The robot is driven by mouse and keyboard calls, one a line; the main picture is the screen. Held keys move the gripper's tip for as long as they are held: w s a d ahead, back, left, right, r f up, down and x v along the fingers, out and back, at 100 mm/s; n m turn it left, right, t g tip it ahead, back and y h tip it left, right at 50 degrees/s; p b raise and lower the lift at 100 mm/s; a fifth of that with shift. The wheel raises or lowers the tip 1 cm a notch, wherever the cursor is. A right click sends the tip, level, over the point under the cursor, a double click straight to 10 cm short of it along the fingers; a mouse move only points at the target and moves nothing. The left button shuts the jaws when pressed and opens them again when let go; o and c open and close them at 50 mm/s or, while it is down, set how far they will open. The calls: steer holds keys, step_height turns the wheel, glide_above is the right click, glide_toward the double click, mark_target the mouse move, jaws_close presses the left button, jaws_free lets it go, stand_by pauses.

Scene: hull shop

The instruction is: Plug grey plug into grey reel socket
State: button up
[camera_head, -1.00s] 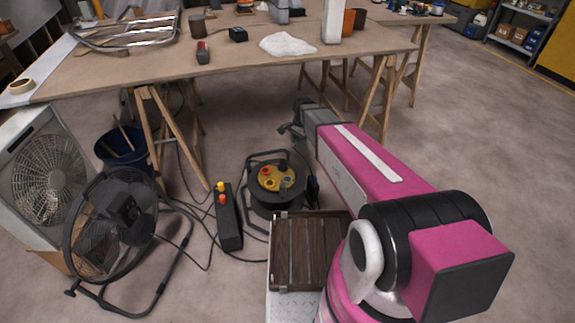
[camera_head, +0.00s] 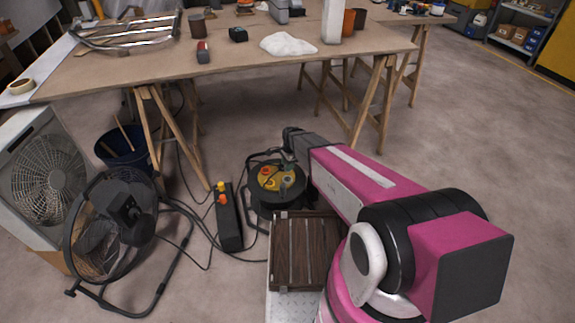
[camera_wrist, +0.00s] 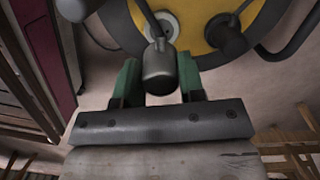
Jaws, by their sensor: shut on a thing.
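The cable reel (camera_head: 262,212) stands on the floor, black with a yellow face; red and yellow parts show on its face. My gripper (camera_wrist: 158,80) has green fingers and is shut on the grey plug (camera_wrist: 160,68), with the plug between the fingertips. In the head view my gripper is at the far right edge of the reel's face. In the wrist view a grey round socket (camera_wrist: 148,22) lies just beyond the plug, partly covered by it and its cable. I cannot tell whether the plug touches the socket. A dark plug or cap (camera_wrist: 226,34) sits to its right.
A wooden crate (camera_head: 305,252) stands close in front of the reel. A floor fan (camera_head: 120,215) is farther left. A trestle workbench (camera_head: 235,75) stands behind.

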steer(key=shift+f, duration=0.15)
steer(key=shift+f, duration=2.7)
steer(key=shift+f, duration=0.6)
steer(key=o, duration=0.9)
steer(key=shift+o, duration=0.2)
steer(key=r, duration=0.7)
steer(key=d+r, duration=0.1)
steer(key=r, duration=0.2)
steer(key=shift+w+r, duration=0.3)
steer(key=shift+r, duration=0.1)
steer(key=shift+d, duration=0.1)
